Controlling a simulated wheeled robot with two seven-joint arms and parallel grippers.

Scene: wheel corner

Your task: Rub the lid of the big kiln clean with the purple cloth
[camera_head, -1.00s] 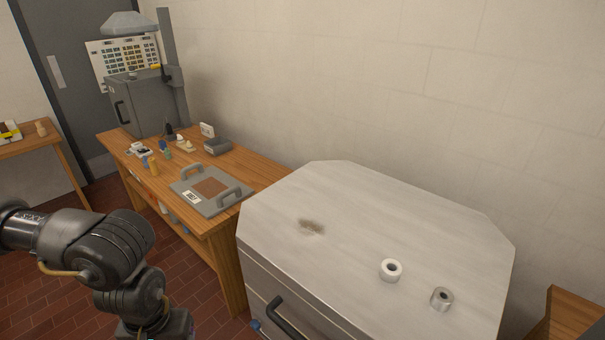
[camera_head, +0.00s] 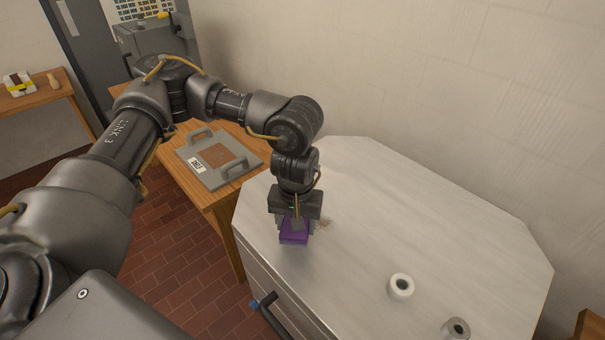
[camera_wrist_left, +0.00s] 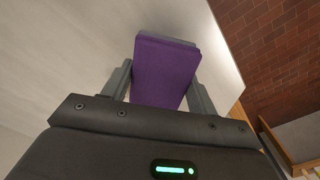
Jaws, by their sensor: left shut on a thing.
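The big kiln's lid (camera_head: 400,222) is a pale grey metal top with cut corners. A brownish smudge (camera_head: 325,223) shows on it, partly hidden behind my gripper. My left gripper (camera_head: 295,226) is over the left part of the lid, pointing down, shut on the folded purple cloth (camera_head: 293,237). The cloth is just beside the smudge; I cannot tell whether it touches the lid. In the left wrist view the purple cloth (camera_wrist_left: 165,72) sits between the two fingers. My right gripper is not in view.
A white tape roll (camera_head: 401,286) and a grey roll (camera_head: 456,328) lie on the lid at the right. A wooden bench (camera_head: 221,200) with a grey handled board (camera_head: 216,177) stands left of the kiln. The kiln's dark handle (camera_head: 272,315) is at its front.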

